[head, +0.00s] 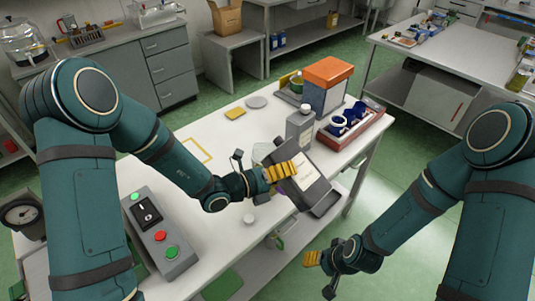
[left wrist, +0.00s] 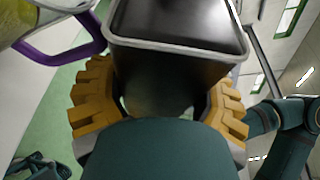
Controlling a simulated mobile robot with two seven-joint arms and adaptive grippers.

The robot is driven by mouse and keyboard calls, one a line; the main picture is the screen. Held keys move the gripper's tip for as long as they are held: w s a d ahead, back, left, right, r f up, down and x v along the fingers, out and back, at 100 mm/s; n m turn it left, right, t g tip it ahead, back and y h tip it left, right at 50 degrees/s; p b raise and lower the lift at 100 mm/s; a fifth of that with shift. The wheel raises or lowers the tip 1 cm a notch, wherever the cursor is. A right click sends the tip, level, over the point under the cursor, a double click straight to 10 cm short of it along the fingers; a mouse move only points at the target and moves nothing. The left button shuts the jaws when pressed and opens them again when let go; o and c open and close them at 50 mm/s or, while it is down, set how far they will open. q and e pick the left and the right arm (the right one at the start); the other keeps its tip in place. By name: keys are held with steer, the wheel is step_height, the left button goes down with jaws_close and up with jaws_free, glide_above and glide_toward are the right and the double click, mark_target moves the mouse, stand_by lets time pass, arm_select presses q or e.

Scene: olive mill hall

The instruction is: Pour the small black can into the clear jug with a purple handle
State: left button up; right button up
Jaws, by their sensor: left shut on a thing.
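My left gripper (head: 280,172) is shut on the small black can (head: 318,196), a dark boxy tin with a pale rim. The can is tilted above the white table. In the left wrist view, the can (left wrist: 175,65) sits between the yellow fingers of the left gripper (left wrist: 160,110). The clear jug (left wrist: 30,18), with its purple handle (left wrist: 60,52), is at the upper left there, beside the can, with something yellow-green in it. In the head view the jug is mostly hidden behind the gripper. No stream is visible. My right gripper (head: 318,270) hangs low by the table's front; its opening is unclear.
A control box with buttons (head: 158,235) is at the near left. The table's left middle is mostly clear.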

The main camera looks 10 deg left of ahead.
mark_target(274, 165)
arm_select(q)
steer(key=shift+w+a+r+m+y, duration=0.25)
steer(key=shift+a+m+y, duration=0.2)
steer(key=shift+m, duration=0.45)
steer(key=shift+w+r+m+y, duration=0.1)
steer(key=shift+r+m+y, duration=0.2)
steer(key=shift+m, duration=0.1)
steer(key=shift+w+r+m, duration=0.1)
steer(key=shift+r+m, duration=0.3)
steer(key=shift+r, duration=0.2)
steer(key=shift+r+m+y, duration=0.25)
steer(key=shift+r+m, duration=0.05)
steer(key=shift+r, duration=0.1)
steer(key=shift+s+d+r+m+t+y+b, duration=0.15)
steer(key=shift+r+m+t+y+b, duration=0.1)
steer(key=shift+r+m+b, duration=0.2)
steer(key=shift+s+d+r+m+t+y+b, duration=0.15)
steer(key=shift+r+m+y+b, duration=0.15)
steer(key=shift+r+b, duration=0.25)
step_height(274, 165, up, 4)
steer(key=shift+s+d+m+t+y+b, duration=0.15)
steer(key=shift+m+t+y+b, duration=0.15)
steer(key=shift+m+y+b, duration=0.45)
steer(key=m+b, duration=0.1)
steer(key=b, duration=0.2)
steer(key=shift+f, duration=0.4)
steer(key=shift+r+m+t+b, duration=0.1)
steer(key=shift+m+t+b, duration=0.25)
steer(key=shift+b, duration=0.5)
